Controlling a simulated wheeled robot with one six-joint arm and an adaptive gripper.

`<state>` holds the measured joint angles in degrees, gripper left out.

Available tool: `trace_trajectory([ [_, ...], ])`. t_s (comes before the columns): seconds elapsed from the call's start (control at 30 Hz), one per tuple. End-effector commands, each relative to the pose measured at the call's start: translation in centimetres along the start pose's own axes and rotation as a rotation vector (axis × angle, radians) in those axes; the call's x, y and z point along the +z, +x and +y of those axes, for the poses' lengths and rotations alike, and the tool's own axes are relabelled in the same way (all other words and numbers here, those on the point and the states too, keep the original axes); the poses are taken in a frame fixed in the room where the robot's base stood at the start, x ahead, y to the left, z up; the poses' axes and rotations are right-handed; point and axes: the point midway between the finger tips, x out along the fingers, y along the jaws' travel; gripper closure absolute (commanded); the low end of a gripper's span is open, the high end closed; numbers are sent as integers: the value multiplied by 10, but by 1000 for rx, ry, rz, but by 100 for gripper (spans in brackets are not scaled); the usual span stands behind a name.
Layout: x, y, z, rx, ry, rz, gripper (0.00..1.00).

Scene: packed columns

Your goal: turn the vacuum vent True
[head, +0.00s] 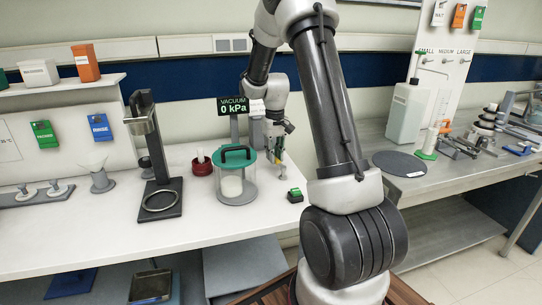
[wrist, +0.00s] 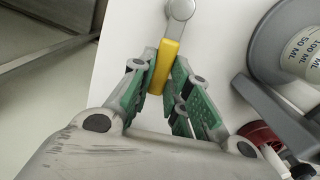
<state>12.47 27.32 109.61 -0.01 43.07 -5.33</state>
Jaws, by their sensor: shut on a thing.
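My gripper (head: 276,157) is beside the glass jar with a green lid (head: 236,178), on its right, above the white bench. In the wrist view my gripper (wrist: 160,90) has its green-padded fingers shut on the yellow grip of the vent lever (wrist: 163,65). The lever's grey arm and round end (wrist: 181,9) extend beyond the fingertips. A black vacuum display (head: 234,106) behind the jar reads 0 kPa. In the head view my gripper hides most of the vent.
A red round holder (head: 202,166) is left of the jar, and a dark stand with a ring (head: 160,200) is farther left. The right bench holds a grey disc (head: 399,164).

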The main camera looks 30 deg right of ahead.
Motion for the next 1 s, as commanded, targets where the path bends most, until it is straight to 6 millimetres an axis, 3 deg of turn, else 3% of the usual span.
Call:
trace_trajectory([
  [0.37, 0, 0, 10, 0, 151, 2, 100],
  [0.9, 1, -1, 12, 0, 173, 2, 100],
  [0.93, 1, -1, 12, 0, 173, 2, 77],
  [1.0, 1, 0, 12, 0, 173, 2, 64],
])
